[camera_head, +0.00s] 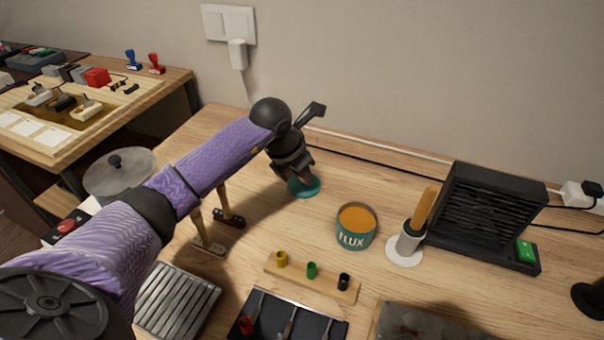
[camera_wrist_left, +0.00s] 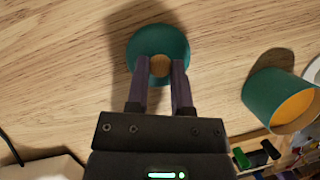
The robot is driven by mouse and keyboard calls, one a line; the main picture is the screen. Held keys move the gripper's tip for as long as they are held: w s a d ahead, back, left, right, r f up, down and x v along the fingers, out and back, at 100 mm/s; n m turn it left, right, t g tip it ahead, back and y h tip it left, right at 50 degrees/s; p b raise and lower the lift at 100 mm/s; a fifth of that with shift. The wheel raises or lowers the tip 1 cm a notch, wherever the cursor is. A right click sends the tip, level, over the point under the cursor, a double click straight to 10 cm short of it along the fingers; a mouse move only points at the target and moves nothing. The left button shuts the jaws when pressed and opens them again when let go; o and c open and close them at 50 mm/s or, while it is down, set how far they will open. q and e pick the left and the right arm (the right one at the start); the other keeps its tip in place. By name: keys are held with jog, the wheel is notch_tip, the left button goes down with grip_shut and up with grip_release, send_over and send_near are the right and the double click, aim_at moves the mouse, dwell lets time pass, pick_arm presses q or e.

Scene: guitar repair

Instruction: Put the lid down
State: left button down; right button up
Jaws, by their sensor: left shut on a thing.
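The teal round lid (camera_head: 304,188) is low over the wooden table, left of the flux tin; I cannot tell whether it touches the wood. My left gripper (camera_head: 291,172) points down and is shut on it. In the left wrist view the fingers (camera_wrist_left: 160,82) grip a tan knob in the middle of the lid (camera_wrist_left: 160,42). The open flux tin (camera_head: 355,228) stands upright with orange paste inside, and it also shows in the left wrist view (camera_wrist_left: 272,102). My right gripper is not in view.
A wooden strip (camera_head: 311,277) with coloured pieces lies in front. The wood behind the tin is clear.

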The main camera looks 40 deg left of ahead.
pick_arm(q)
jog(key=shift+f, duration=0.1)
jog(key=c, duration=0.5)
grip_release()
jog(key=p+v, duration=0.5)
jog(key=v, duration=0.7)
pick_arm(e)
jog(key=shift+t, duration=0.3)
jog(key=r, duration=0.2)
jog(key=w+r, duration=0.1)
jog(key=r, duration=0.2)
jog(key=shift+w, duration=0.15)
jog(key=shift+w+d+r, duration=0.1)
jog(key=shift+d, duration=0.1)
